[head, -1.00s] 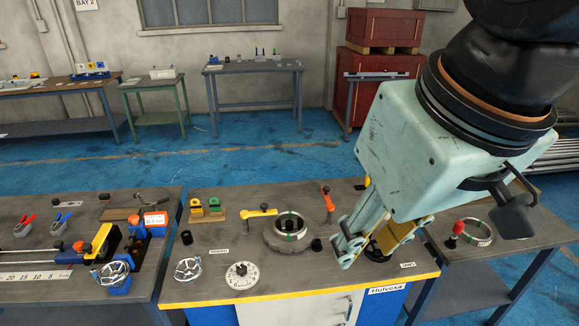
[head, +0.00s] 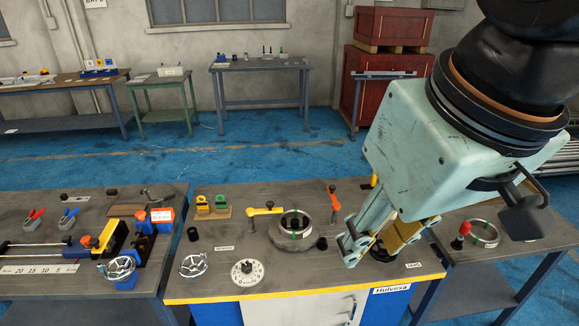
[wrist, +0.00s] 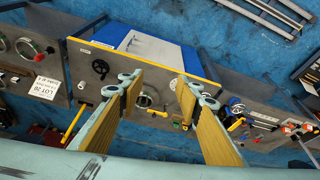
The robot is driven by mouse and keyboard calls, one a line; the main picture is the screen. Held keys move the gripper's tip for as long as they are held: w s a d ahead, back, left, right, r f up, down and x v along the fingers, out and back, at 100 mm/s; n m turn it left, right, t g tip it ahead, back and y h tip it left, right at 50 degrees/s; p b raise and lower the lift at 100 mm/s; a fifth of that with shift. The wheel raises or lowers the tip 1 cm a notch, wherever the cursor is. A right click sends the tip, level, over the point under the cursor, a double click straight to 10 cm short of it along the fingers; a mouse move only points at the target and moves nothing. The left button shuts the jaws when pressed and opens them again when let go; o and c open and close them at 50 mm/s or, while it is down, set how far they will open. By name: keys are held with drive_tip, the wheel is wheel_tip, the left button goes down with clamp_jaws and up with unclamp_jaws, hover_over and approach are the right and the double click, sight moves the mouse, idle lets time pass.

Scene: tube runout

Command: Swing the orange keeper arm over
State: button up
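An orange arm (head: 333,196) stands nearly upright on the middle bench, just right of a metal ring with green marks (head: 294,228). A separate yellow-orange arm (head: 264,211) lies flat to the left of the ring. The upright orange arm is not clearly visible there.
A black handwheel (wrist: 100,67) lies near my fingers. A white dial (head: 243,272) and a silver handwheel (head: 193,264) occupy the bench front. Yellow and green blocks (head: 212,204) stand at the back left. A right-hand bench carries a red knob (head: 463,230). The bench front centre is clear.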

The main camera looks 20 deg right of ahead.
idle(0.3)
drive_tip(key=w+d+r+g+p, duration=0.1)
drive_tip(key=w+d+r+p, duration=0.15)
drive_tip(key=w, duration=0.75)
drive_tip(key=w+d+r+p, duration=0.1)
drive_tip(key=w+r, duration=0.2)
drive_tip(key=w, duration=0.6)
drive_tip(key=n+g+p, duration=0.1)
drive_tip(key=g+p, duration=0.2)
drive_tip(key=p, duration=0.6)
hover_over(333, 186)
wheel_tip(333, 186, down, 30)
drive_tip(key=shift+f, duration=0.15)
drive_tip(key=shift+f, duration=0.15)
drive_tip(key=shift+f+p, duration=0.6)
drive_tip(key=shift+f, duration=6.1)
